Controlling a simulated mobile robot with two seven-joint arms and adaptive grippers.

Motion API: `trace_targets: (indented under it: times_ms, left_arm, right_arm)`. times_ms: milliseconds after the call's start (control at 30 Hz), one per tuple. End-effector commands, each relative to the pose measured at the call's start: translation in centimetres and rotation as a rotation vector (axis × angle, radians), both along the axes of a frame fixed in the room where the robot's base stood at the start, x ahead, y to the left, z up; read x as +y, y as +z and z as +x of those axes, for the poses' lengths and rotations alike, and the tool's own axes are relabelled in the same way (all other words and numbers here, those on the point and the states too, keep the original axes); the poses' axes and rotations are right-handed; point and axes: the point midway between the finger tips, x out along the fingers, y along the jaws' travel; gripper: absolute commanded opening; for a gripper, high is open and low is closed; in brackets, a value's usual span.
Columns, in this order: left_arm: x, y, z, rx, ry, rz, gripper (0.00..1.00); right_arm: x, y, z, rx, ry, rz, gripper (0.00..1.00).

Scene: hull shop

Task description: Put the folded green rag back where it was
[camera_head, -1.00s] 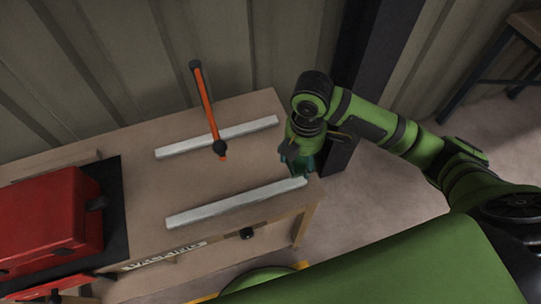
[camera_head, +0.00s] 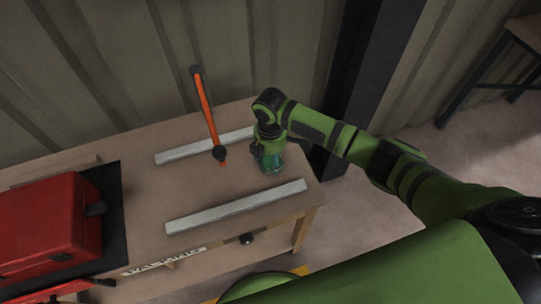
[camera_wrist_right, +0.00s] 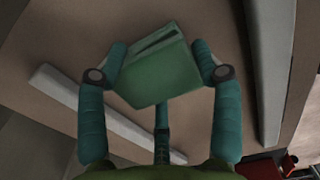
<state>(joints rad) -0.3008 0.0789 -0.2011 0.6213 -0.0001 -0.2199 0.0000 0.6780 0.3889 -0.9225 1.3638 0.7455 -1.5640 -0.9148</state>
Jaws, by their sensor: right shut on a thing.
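The folded green rag (camera_wrist_right: 158,67) is in the right wrist view, between the fingers of my right gripper (camera_wrist_right: 158,72). The fingers are shut on its two sides, and it is tilted in the grip. In the head view my right gripper (camera_head: 271,160) is over the right part of the wooden bench (camera_head: 150,201), between the two pale bars. The rag is not clearly told from the fingers there. I cannot tell the gap between rag and bench top. My left gripper is not in view.
Two pale bars lie on the bench, one at the back (camera_head: 185,152) and one in front (camera_head: 230,207). A red toolbox (camera_head: 45,225) is on a dark mat at left. A dark post (camera_head: 365,90) rises behind the bench.

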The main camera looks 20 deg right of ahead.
Motion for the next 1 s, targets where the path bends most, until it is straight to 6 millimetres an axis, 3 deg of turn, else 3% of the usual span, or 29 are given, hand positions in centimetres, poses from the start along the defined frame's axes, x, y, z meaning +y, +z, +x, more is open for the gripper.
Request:
trace_targets:
  times_ms: [400,433,467,833,1000]
  left_arm:
    - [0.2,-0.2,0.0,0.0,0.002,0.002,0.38]
    - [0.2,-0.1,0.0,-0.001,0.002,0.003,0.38]
    - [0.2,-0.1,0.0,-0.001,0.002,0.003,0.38]
    - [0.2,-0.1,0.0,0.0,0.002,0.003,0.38]
    - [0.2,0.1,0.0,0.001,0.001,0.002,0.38]
  right_arm:
    - [0.0,-0.6,0.0,0.0,0.0,0.0,0.35]
    - [0.0,-0.5,0.0,-0.001,0.0,0.0,0.78]
    - [0.0,-0.5,0.0,-0.001,0.0,0.0,0.89]
    - [0.0,-0.4,0.0,-0.001,0.0,0.0,0.89]
    - [0.0,1.2,0.1,-0.004,-0.001,0.001,0.89]
